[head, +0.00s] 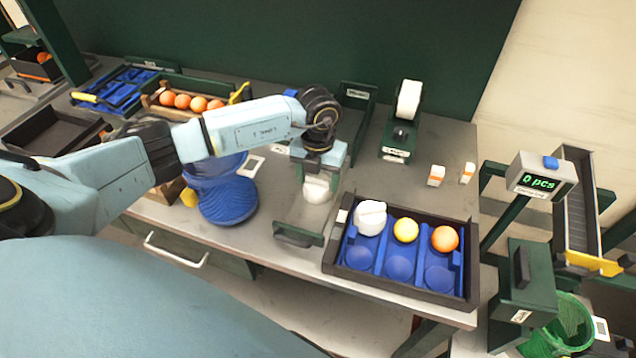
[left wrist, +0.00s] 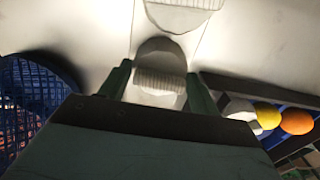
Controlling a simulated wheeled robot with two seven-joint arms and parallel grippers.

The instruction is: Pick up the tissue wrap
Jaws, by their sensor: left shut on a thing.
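The tissue wrap (head: 317,190) is a white, crumpled piece between the fingers of my left gripper (head: 318,176), above a low open-topped green-ended holder (head: 298,237). In the left wrist view the ribbed white wrap (left wrist: 160,78) sits between the two green fingers of my left gripper (left wrist: 160,88), which is shut on it. Another white piece (left wrist: 184,12) lies just beyond it in that view. The underside of the held wrap is partly hidden. My right gripper is in neither view.
A black tray (head: 343,217) with blue cups stands right, holding a white wrapped item (head: 370,217), a yellow fruit (head: 405,230) and an orange (head: 445,238). A blue basket (head: 225,200) stands left. A crate of oranges (head: 150,101) stands behind. A counter display (head: 543,174) is at right.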

